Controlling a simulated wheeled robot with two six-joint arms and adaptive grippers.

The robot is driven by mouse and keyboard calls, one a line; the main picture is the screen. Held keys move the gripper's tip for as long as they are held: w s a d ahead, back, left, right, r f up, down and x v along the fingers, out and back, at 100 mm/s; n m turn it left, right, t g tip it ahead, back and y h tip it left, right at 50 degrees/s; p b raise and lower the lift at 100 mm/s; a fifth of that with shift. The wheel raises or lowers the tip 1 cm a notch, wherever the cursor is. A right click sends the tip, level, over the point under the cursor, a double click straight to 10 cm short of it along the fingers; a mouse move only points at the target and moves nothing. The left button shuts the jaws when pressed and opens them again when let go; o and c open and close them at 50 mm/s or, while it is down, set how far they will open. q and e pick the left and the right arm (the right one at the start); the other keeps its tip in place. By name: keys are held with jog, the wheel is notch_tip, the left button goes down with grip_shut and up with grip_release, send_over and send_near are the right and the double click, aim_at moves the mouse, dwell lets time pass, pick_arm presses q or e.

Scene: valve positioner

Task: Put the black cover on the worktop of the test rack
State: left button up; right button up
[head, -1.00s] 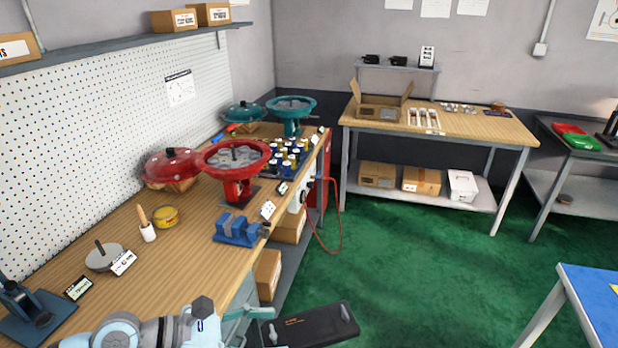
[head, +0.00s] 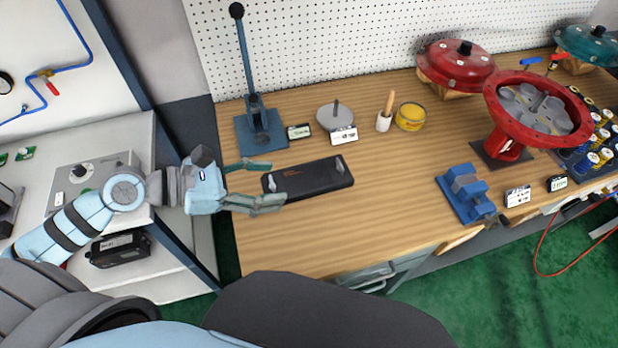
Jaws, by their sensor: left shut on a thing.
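My left gripper (head: 274,182) is shut on the left end of the black cover (head: 312,181), a long flat dark piece with small light knobs near two of its corners. The cover is over the front left part of the wooden workbench; I cannot tell whether it touches the top. The test rack (head: 100,45), with a pale back panel, blue tubing and a gauge, stands at the left. Its light grey worktop (head: 184,270) is partly hidden behind my left arm. My right gripper is not in view.
On the bench (head: 380,225) are a blue lever press (head: 258,125), a blue vise (head: 466,195) and a red valve body (head: 510,130). A dark gap separates bench and rack.

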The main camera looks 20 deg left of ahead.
pick_arm(q)
jog(key=b, duration=0.7)
send_over(290, 212)
jog(key=s, duration=0.3)
notch_tip(290, 212, down, 3)
jog(key=w+b, duration=0.3)
jog(key=b, duration=0.2)
notch_tip(290, 212, down, 18)
jog(key=b, duration=0.6)
jog(key=shift+f+b, duration=0.25)
jog(key=shift+b, duration=0.15)
jog(key=o, duration=1.4)
jog(key=shift+s, duration=0.1)
